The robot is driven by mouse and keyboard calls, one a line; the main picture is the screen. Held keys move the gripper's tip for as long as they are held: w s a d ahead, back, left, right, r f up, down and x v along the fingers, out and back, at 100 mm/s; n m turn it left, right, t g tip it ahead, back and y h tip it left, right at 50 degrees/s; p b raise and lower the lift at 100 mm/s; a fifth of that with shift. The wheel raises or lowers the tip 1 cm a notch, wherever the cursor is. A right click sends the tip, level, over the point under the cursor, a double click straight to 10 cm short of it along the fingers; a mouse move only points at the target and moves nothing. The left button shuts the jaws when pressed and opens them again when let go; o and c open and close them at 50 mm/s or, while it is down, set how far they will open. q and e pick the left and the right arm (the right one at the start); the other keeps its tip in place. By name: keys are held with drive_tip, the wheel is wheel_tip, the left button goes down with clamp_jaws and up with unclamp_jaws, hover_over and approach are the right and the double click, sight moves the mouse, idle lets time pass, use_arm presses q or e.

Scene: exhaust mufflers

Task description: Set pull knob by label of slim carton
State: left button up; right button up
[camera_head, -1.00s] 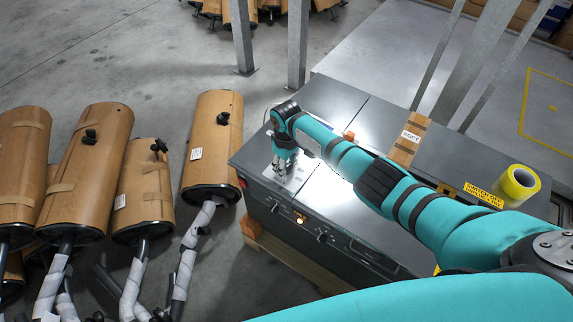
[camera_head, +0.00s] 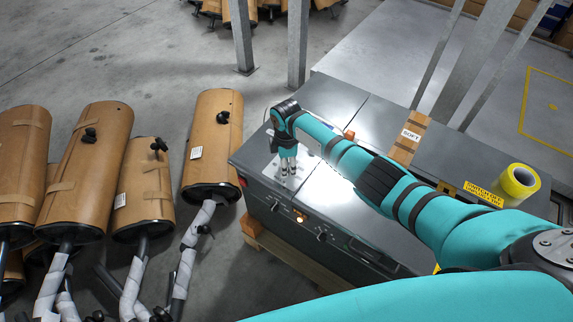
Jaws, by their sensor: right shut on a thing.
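The slim carton (camera_head: 412,126) is a narrow brown cardboard box lying on the dark grey cabinet top. Its white label (camera_head: 411,136) reads "SOFT" and faces up. My right gripper (camera_head: 288,172) points down over a pale sheet near the cabinet's left end, well to the left of the carton and apart from it. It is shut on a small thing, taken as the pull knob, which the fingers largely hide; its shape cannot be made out. My left gripper is not in view.
A yellow tape roll (camera_head: 519,184) and a yellow warning label (camera_head: 483,194) are at the cabinet's right. A small orange block (camera_head: 349,135) sits behind my right arm. Brown wrapped mufflers (camera_head: 213,140) stand on the floor at left. Metal posts (camera_head: 298,45) rise behind the cabinet (camera_head: 335,95).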

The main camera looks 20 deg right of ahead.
drive_tip(key=n, duration=0.4)
drive_tip(key=shift+n+b, duration=0.3)
drive_tip(key=n, duration=0.4)
drive_tip(key=shift+w+r+b, duration=0.1)
drive_tip(key=shift+b, duration=0.25)
drive_tip(key=shift+n, duration=0.3)
drive_tip(key=o, duration=1.1)
drive_tip(key=shift+o, duration=0.2)
wheel_tip(320, 180, up, 12)
